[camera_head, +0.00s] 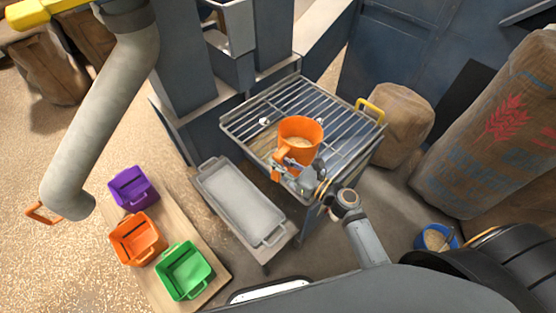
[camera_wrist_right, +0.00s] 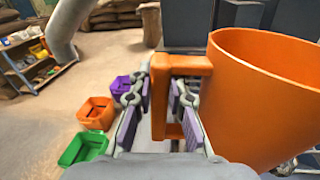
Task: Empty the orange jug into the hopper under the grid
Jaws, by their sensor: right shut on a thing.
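The orange jug (camera_head: 300,132) is above the metal grid (camera_head: 345,122) in the head view, close to upright, with pale grain inside. My right gripper (camera_head: 285,170) is shut on its handle. In the right wrist view the jug (camera_wrist_right: 265,100) fills the right side, and my right gripper (camera_wrist_right: 162,105) has its fingers on either side of the orange handle. The grid covers the hopper, whose inside is mostly hidden below the bars. Whether the jug touches the bars I cannot tell. My left gripper is not in view.
A grey tray (camera_head: 205,178) stands left of the grid. Purple (camera_head: 133,188), orange (camera_head: 120,246) and green (camera_head: 185,287) bins sit on a board at lower left. A yellow handle (camera_head: 370,111) is on the grid's right edge. Sacks (camera_head: 500,130) and a blue bucket (camera_head: 428,231) stand right.

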